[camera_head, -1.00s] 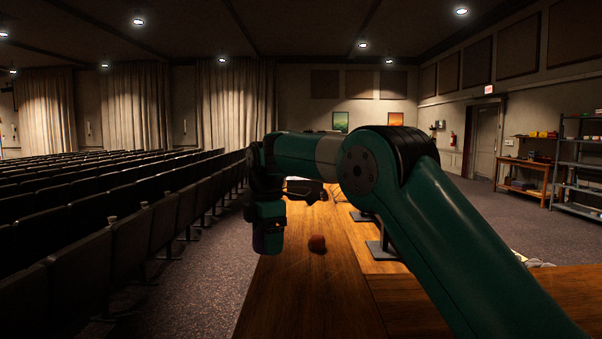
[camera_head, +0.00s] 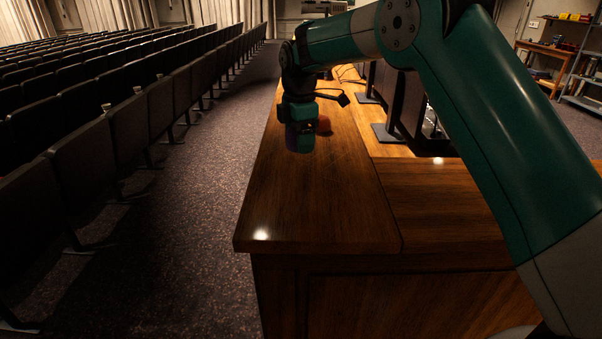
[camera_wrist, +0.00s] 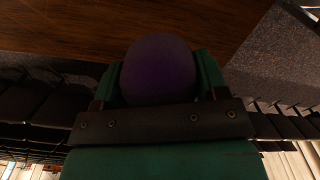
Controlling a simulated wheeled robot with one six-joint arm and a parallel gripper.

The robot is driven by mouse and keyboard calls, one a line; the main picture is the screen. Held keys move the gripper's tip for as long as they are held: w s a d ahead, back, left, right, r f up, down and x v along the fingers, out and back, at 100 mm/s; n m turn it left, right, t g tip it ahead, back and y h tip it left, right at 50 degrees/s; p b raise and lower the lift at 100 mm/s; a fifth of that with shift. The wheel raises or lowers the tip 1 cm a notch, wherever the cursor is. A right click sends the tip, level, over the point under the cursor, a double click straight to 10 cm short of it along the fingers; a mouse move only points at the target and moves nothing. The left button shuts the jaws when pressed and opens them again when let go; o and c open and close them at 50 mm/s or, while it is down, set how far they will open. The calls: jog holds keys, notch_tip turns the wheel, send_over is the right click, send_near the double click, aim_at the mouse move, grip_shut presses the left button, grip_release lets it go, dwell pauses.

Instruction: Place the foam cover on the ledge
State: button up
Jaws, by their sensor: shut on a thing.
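My gripper (camera_head: 299,138) hangs over the left part of the desk in the head view. It is shut on a dark purple, rounded foam cover (camera_wrist: 158,70), which sits between the two teal fingers in the wrist view. In the head view only a dim purple patch of it shows at the fingers. The ledge (camera_head: 305,195) is the long brown wooden top along the desk's left side. It lies below the gripper; I cannot tell how large the gap is.
Dark monitors on stands (camera_head: 388,132) stand right of the ledge. A thin dark arm-like object (camera_head: 332,97) is behind my gripper. Rows of seats (camera_head: 120,125) lie left, across a carpeted aisle (camera_head: 200,200). The near part of the ledge is clear.

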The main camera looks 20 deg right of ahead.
aim_at(300, 190)
notch_tip(300, 190, down, 12)
jog(key=shift+f+p, duration=0.15)
jog(key=shift+p, duration=0.95)
jog(key=shift+f, duration=0.1)
jog(key=o, duration=0.9)
jog(key=s+a+r+m+b, duration=0.1)
jog(key=s+r+m+b, duration=0.3)
jog(key=r, duration=1.2)
jog(key=s+a+m+y, duration=0.1)
jog(key=s+m, duration=0.1)
jog(key=s, duration=0.9)
jog(key=s+a+r+m+y, duration=0.1)
jog(key=s+m, duration=0.2)
jog(key=s, duration=0.9)
jog(key=s+a+m+y+p, duration=0.1)
jog(key=s+m+y, duration=0.1)
jog(key=s, duration=1)
jog(key=shift+s+a+r+m, duration=0.1)
jog(key=shift+a+r+m, duration=0.05)
jog(key=shift+a+m, duration=0.2)
